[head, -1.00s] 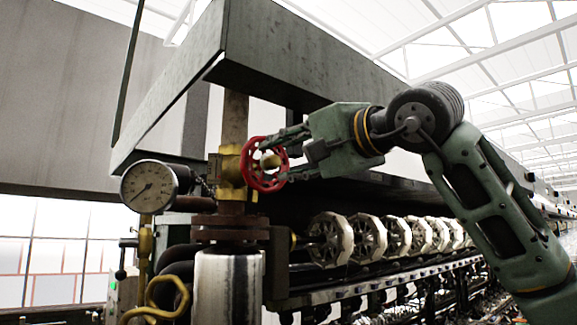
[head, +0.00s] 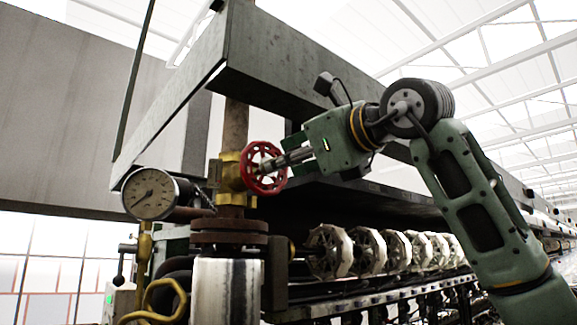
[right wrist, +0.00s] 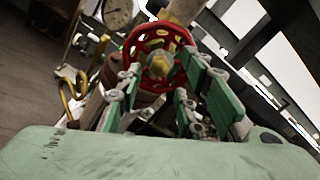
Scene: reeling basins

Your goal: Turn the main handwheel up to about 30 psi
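The red handwheel (head: 250,181) sits on a brass valve (head: 230,172) on a vertical pipe. My right gripper (head: 272,163) reaches it from the right, its fingers seen edge-on at the wheel's face. In the right wrist view the gripper (right wrist: 163,72) has its fingers spread apart, with the wheel (right wrist: 133,42) and its yellow hub between and just beyond them. Whether any finger touches the rim cannot be told. The round pressure gauge (head: 150,193) is left of the valve. Its needle seems to point to the lower left; the numbers are too small to read. My left gripper is not in view.
Several pale reels (head: 365,252) line the machine below the arm. A yellow bent pipe (head: 160,300) and a flanged pipe (head: 229,238) stand below the valve.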

